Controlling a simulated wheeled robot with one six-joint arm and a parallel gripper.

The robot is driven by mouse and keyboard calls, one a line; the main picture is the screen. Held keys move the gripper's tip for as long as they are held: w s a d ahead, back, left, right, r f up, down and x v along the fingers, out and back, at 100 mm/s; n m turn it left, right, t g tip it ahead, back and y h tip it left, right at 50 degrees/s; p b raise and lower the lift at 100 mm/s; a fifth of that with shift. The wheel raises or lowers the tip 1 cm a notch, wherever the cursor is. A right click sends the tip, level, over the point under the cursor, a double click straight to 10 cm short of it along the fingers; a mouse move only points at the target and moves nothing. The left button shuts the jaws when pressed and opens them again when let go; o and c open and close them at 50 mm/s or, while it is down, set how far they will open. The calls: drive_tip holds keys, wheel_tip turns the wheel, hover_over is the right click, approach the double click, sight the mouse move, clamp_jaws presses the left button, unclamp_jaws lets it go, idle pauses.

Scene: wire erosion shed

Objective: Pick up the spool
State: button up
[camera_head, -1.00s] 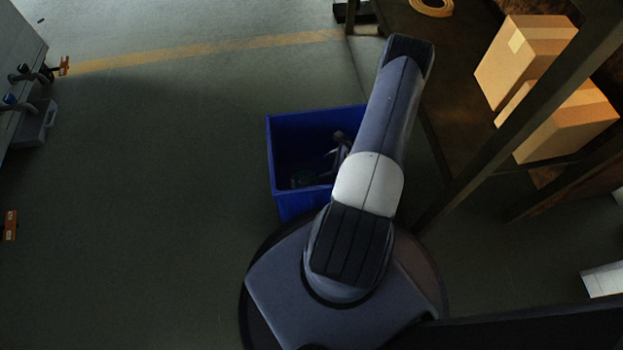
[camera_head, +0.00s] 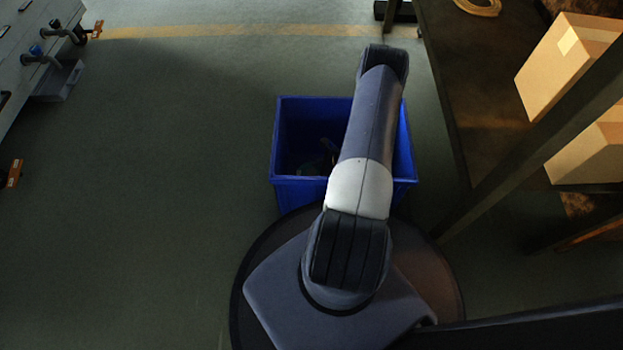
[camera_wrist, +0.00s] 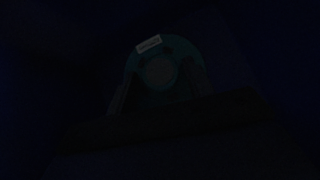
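The spool (camera_wrist: 178,46) is a round teal thing with a white label, dim in the dark wrist view. In the head view only a faint teal bit of it (camera_head: 318,167) shows, low in the blue bin (camera_head: 293,187). My gripper (camera_wrist: 160,90) reaches down into the bin. Its two dark fingers stand apart, one at each lower side of the spool. I see no clear contact. In the head view my own arm hides most of the gripper and part of the bin's inside.
A dark shelf (camera_head: 480,95) with cardboard boxes (camera_head: 560,70) and a yellow coil (camera_head: 478,6) stands to the right. A slanting dark post (camera_head: 520,150) is near the bin's right side. A grey bench (camera_head: 35,45) is at the upper left.

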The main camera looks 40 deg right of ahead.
clamp_jaws()
idle(0.3)
idle(0.3)
